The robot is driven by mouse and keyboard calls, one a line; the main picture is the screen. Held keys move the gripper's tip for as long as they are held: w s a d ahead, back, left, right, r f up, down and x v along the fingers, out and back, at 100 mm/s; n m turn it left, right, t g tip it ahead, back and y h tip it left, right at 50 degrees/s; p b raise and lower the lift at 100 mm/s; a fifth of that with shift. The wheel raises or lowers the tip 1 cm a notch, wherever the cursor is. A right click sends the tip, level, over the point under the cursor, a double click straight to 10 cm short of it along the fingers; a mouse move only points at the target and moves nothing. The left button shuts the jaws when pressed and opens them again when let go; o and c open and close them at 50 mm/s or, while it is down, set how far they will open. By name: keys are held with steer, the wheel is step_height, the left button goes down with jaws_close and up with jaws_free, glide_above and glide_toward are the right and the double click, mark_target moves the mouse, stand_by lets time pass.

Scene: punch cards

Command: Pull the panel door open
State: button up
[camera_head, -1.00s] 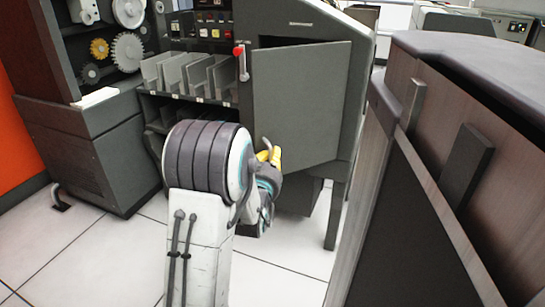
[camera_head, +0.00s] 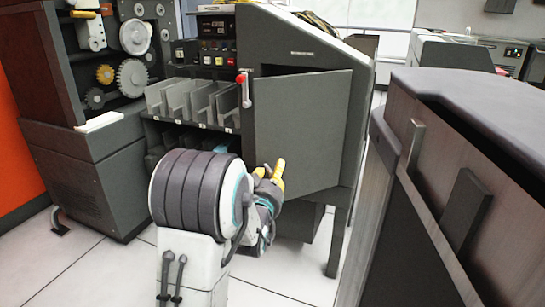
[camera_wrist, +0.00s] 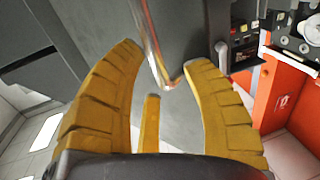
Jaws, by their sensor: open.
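The panel door (camera_head: 300,130) is a flat grey panel on the front of the dark grey card machine. A dark gap shows along its top, so it looks slightly ajar. My gripper (camera_head: 270,173) is in front of the door's lower left part, its yellow fingers open. In the wrist view my gripper (camera_wrist: 165,57) has its fingers spread wide, with a grey panel and a shiny metal strip (camera_wrist: 156,55) beyond and between the tips. I cannot tell whether the fingers touch the door. My arm hides part of the machine below the shelves.
A red-knobbed lever (camera_head: 243,88) stands left of the door, beside card slots (camera_head: 195,102). A gear cabinet (camera_head: 85,165) stands at the left. A wood-sided cabinet (camera_head: 480,130) takes up the right foreground. Tiled floor (camera_head: 85,265) shows at lower left.

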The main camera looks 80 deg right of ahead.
mark_target(276, 141)
step_height(276, 141, up, 7)
steer(key=shift+r, duration=0.15)
steer(key=shift+c, duration=0.2)
stand_by(0.3)
